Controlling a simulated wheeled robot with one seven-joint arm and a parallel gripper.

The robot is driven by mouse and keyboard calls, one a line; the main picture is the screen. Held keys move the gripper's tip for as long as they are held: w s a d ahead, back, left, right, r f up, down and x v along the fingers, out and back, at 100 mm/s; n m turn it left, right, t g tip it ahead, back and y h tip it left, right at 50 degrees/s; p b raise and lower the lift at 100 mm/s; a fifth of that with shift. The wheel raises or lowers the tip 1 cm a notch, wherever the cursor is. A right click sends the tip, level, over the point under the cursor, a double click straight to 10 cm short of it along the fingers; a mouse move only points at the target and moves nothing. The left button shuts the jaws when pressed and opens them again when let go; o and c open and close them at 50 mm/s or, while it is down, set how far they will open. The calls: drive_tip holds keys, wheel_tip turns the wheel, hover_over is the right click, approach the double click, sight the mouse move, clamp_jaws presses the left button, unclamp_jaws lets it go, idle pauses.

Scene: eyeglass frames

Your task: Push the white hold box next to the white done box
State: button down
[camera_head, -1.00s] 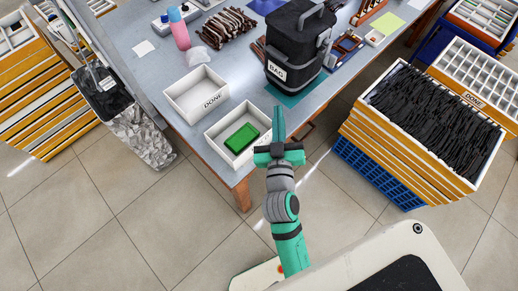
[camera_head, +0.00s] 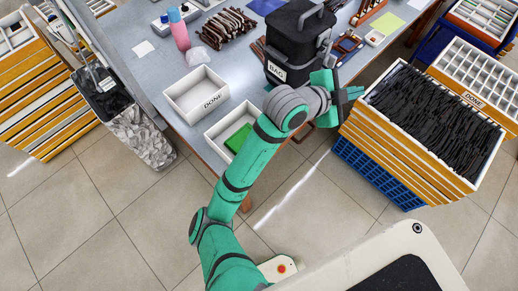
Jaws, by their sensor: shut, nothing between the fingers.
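The white box labelled DONE (camera_head: 190,112) sits empty on the grey table near its front left corner. A second white box (camera_head: 213,143) stands just to its right and nearer the table's front edge, with a small gap between them. It holds a green block (camera_head: 237,138). My forearm covers the right part of this box and hides any label on its front. My gripper (camera_head: 358,94) is shut and empty, right of both boxes, apart from them, beside the black bag and near the tray stack.
A black bag labelled BAG (camera_head: 293,45) stands on the table (camera_head: 150,75) behind my wrist. Orange-sided stacked trays with black frames (camera_head: 425,120) stand at the right. A bin (camera_head: 105,90) is at the left. A pink bottle (camera_head: 180,30) stands farther back.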

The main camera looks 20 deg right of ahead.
sight(239, 134)
drive_tip(key=a+f+m+g+y, duration=0.1)
drive_tip(key=a+f+m+y, duration=0.1)
drive_tip(key=a+f+y, duration=0.45)
drive_tip(key=w+a+f+m+y, duration=0.1)
drive_tip(key=a+f+m+y, duration=0.15)
drive_tip(key=a, duration=0.75)
drive_tip(key=a+f+m+g+y, duration=0.1)
drive_tip(key=a+f+m+y, duration=0.3)
drive_tip(key=a, duration=0.4)
drive_tip(key=shift+n, duration=0.65)
drive_tip(key=f, duration=0.3)
drive_tip(key=w+f, duration=0.1)
drive_tip(key=f, duration=0.3)
drive_tip(key=w+f, duration=0.1)
drive_tip(key=f, duration=0.2)
drive_tip(key=shift+w+a+f, duration=0.15)
drive_tip(key=shift+a+f, duration=0.05)
drive_tip(key=shift+f, duration=0.15)
drive_tip(key=shift+w+a, duration=0.25)
drive_tip(key=shift+w, duration=0.6)
drive_tip(key=w+a, duration=0.1)
drive_tip(key=w, duration=0.2)
drive_tip(key=w+a, duration=0.1)
drive_tip(key=w, duration=0.2)
drive_tip(key=w+a, duration=0.1)
drive_tip(key=w, duration=0.2)
drive_tip(key=shift+w+a, duration=0.25)
